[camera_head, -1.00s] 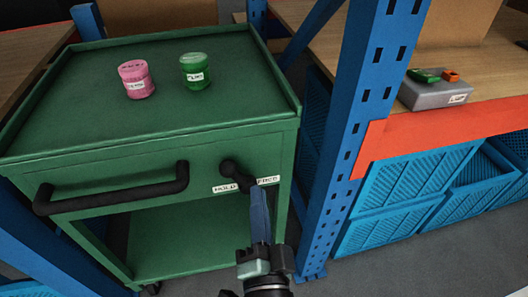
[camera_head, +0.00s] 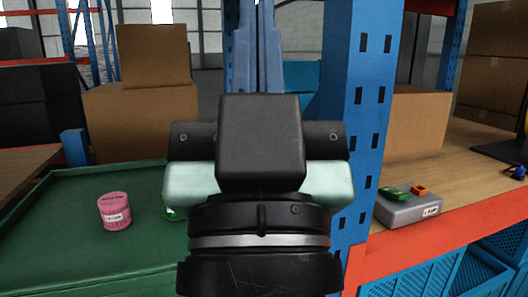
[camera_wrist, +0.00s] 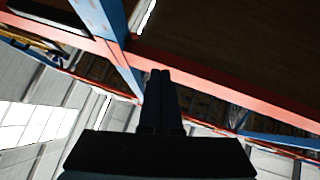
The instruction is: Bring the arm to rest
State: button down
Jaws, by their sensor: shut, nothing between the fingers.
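My gripper (camera_head: 258,50) is raised upright in the middle of the head view, close to the camera, with its fingers pointing up. Its two long blue-grey fingers lie side by side with nothing between them. In the wrist view the closed fingers (camera_wrist: 160,100) point up towards the rack's shelf beams and the ceiling. The gripper body and wrist hide part of the green cart and most of the green jar (camera_head: 172,214).
A pink jar (camera_head: 115,212) stands on the green cart's top (camera_head: 60,225) at left. A blue rack post (camera_head: 352,120) rises just right of my gripper. A grey box (camera_head: 407,208) sits on the wooden shelf at right. Cardboard boxes (camera_head: 150,55) stand behind.

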notch_tip(320, 180, up, 34)
jog(key=s+h+p, duration=0.1)
jog(key=p, duration=3.1)
jog(key=shift+d+f, duration=0.2)
jog(key=shift+f, duration=0.05)
